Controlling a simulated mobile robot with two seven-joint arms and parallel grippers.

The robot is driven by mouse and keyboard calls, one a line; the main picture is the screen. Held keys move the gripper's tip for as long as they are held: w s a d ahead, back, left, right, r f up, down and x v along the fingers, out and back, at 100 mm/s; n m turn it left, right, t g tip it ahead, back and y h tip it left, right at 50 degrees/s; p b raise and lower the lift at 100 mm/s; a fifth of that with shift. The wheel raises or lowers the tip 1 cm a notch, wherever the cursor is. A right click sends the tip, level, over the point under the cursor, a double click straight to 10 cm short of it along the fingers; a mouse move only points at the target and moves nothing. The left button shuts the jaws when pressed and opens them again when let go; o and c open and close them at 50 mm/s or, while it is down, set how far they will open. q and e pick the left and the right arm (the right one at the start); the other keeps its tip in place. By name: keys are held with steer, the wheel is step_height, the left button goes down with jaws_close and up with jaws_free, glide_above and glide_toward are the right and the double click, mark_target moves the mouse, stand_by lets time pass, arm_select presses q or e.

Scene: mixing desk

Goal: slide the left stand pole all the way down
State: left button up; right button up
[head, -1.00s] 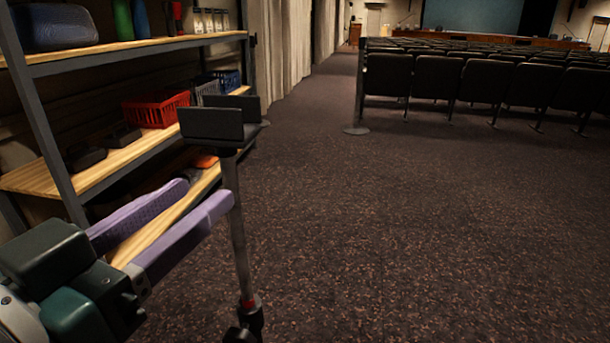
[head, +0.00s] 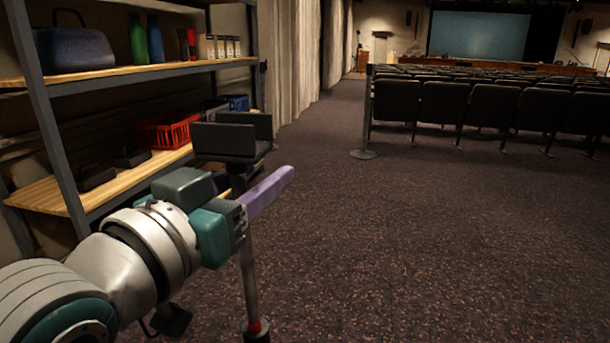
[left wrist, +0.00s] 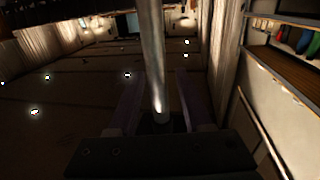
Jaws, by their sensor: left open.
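The left stand pole (head: 249,280) is a thin grey upright tube with a red band and black collar (head: 256,331) low down. Two dark plates (head: 223,139) sit at its top. My left gripper (head: 266,178) is open just below the plates, one purple finger in front of the pole; the other finger is mostly hidden in the head view. In the left wrist view the pole (left wrist: 152,55) runs between the two open fingers (left wrist: 158,85). I cannot tell whether either finger touches it. The stand's base is out of view. My right gripper is not in view.
A metal shelf with wooden boards (head: 150,76) stands at the left, close behind the stand. It holds a red basket (head: 168,132), bottles (head: 155,40) and a blue bag (head: 75,48). Rows of dark seats (head: 490,105) are at the far right. The carpet (head: 420,250) between is clear.

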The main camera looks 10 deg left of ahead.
arm_select(q)
steer(key=shift+c, duration=0.3)
jaws_close()
stand_by(1.0)
